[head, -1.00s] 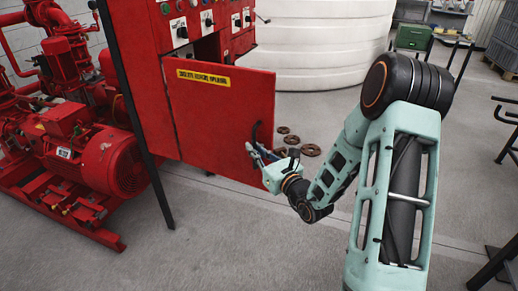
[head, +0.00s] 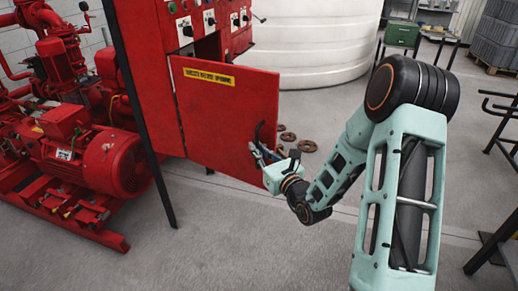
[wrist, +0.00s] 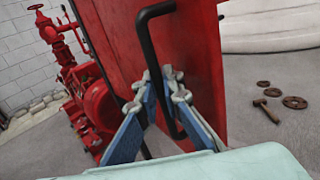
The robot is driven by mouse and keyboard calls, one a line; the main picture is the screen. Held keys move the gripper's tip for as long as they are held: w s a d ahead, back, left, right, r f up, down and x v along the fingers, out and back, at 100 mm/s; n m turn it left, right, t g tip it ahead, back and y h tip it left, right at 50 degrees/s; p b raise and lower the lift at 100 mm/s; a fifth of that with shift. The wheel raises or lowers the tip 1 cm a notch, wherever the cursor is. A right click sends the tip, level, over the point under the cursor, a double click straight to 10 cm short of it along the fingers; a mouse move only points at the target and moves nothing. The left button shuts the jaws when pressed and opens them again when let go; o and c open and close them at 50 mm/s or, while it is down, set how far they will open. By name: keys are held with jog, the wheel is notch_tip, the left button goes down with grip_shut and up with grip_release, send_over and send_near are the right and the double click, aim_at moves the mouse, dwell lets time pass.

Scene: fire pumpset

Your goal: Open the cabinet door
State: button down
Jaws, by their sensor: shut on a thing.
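The red cabinet door (head: 215,115) with a yellow label strip stands swung out from the red cabinet (head: 160,50), partly open. Its black bar handle (head: 257,134) is near the door's free edge. My gripper (head: 258,152) is at the handle. In the wrist view, my gripper (wrist: 164,90) has its two fingers closed around the lower part of the black handle (wrist: 152,50), with the red door (wrist: 195,60) just behind. The exact contact at the fingertips is partly hidden by the fingers.
A red pump set (head: 85,150) stands on the floor left of the cabinet, beside a thin black post (head: 140,120). A white tank (head: 315,45) stands behind. Round brown wheels (head: 288,137) and a hammer (wrist: 266,110) lie on the floor. Grey floor in front is clear.

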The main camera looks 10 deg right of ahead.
jog(key=shift+a+r, duration=0.15)
jog(key=shift+a, duration=0.15)
jog(key=c, duration=2.1)
grip_release()
jog(key=shift+d, duration=0.1)
jog(key=shift+d, duration=0.1)
jog(key=v, duration=1.1)
jog(key=shift+s+d, duration=0.1)
jog(key=shift+s, duration=0.3)
